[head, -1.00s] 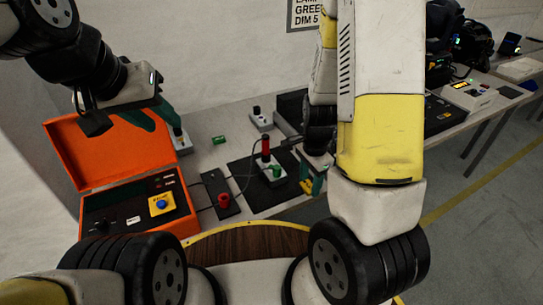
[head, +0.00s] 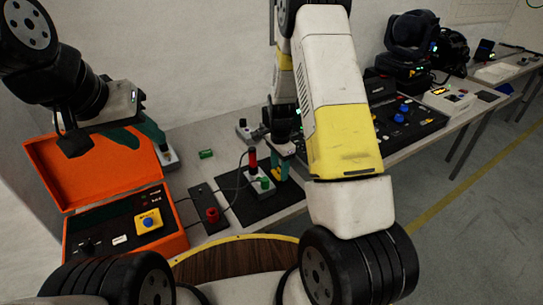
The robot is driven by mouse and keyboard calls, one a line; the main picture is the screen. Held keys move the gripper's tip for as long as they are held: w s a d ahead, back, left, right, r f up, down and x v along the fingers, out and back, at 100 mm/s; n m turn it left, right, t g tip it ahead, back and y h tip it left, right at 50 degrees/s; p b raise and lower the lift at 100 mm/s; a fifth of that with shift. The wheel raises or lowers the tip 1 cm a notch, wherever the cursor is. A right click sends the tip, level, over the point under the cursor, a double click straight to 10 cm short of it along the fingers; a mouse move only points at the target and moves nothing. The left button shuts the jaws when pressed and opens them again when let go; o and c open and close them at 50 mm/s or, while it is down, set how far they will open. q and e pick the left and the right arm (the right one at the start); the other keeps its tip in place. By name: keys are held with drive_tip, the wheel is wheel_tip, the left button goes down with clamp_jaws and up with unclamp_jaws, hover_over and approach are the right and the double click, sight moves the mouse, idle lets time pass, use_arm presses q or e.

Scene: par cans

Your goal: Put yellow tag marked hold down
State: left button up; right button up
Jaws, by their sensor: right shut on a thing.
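My right gripper (head: 285,168) hangs over the right part of a black mat, just right of a grey box (head: 262,187) with a green button. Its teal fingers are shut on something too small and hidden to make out. I cannot read any tag marked hold. A yellow plate with a blue button (head: 148,222) lies on the panel of the open orange case (head: 95,170) at left; its lettering is too small to read.
A red-topped cylinder (head: 252,158) stands beside the grey box. A red button (head: 212,215) sits on a black strip beside the case. A small green block (head: 206,154) lies behind. A black console (head: 408,118) and a white device (head: 450,98) stand further right.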

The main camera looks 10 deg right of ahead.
drive_tip(key=shift+f, duration=0.6)
drive_tip(key=shift+f, duration=0.1)
drive_tip(key=o, duration=1.3)
drive_tip(key=s+r+n+t+y, duration=0.1)
drive_tip(key=s+r+n+t, duration=0.2)
drive_tip(key=r, duration=1.9)
drive_tip(key=s+r+n+t, duration=0.1)
drive_tip(key=s+r+n, duration=0.3)
drive_tip(key=s, duration=0.3)
drive_tip(key=s+a+r+n+t, duration=0.1)
drive_tip(key=s+r+n, duration=0.2)
drive_tip(key=s+r, duration=0.2)
drive_tip(key=s+a+r+n+t+y, duration=0.1)
drive_tip(key=s+r+n, duration=0.3)
drive_tip(key=s, duration=0.5)
drive_tip(key=shift+s+a+r+n, duration=0.1)
drive_tip(key=shift+s+r+n, duration=0.05)
drive_tip(key=shift+r+n, duration=0.15)
